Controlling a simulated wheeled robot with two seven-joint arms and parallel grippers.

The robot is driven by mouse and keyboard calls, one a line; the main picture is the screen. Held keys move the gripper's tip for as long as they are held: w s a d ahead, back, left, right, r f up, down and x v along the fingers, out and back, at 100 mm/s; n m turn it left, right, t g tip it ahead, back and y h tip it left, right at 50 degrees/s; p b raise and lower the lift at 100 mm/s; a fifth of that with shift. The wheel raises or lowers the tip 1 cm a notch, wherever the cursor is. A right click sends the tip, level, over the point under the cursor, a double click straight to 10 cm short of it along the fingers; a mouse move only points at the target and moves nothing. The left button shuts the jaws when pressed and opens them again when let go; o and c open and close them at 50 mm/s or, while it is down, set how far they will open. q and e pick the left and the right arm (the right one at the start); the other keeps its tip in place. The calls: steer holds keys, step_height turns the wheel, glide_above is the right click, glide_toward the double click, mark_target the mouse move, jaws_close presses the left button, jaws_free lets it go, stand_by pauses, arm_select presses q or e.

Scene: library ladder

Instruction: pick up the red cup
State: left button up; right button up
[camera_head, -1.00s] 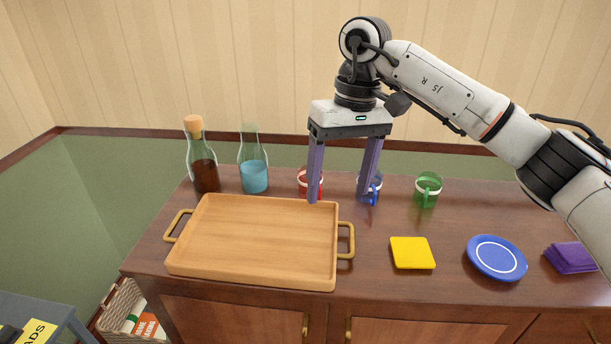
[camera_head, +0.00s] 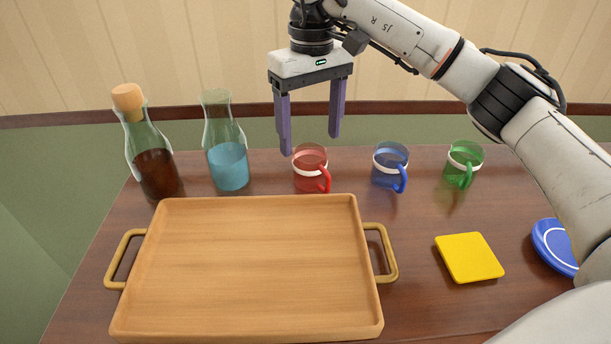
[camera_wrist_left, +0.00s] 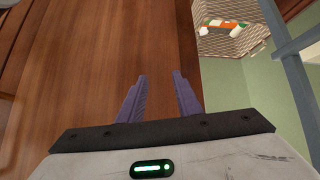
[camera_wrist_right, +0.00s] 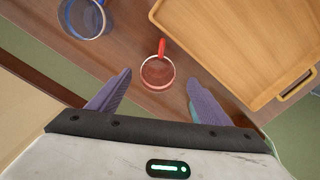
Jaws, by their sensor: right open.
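The red cup (camera_head: 310,170) is translucent with a white band and stands upright on the wooden cabinet top, behind the tray. Its handle points toward the front right in the head view. My right gripper (camera_head: 310,145) is open and empty, pointing down, with its fingertips above and around the cup's place in the picture. In the right wrist view the red cup (camera_wrist_right: 158,72) lies ahead of and between the open fingers (camera_wrist_right: 160,88), apart from them. My left gripper (camera_wrist_left: 160,78) is outside the head view; its fingers are apart and empty in the left wrist view.
A wooden tray (camera_head: 250,205) with brass handles fills the front left. A corked bottle (camera_head: 155,170) and a carafe (camera_head: 228,165) stand left of the cup. A blue cup (camera_head: 388,168) and a green cup (camera_head: 463,165) stand right. A yellow square (camera_head: 469,257) and blue plates (camera_head: 556,247) lie nearer.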

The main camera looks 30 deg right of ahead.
mark_target(311, 170)
step_height(311, 170, down, 4)
steer(key=shift+s+r, duration=0.15)
steer(key=f, duration=0.6)
steer(key=shift+w+d+b, duration=0.15)
steer(key=shift+w+b, duration=0.05)
steer(key=shift+b, duration=0.1)
steer(key=shift+r, duration=0.15)
steer(key=c, duration=1.2)
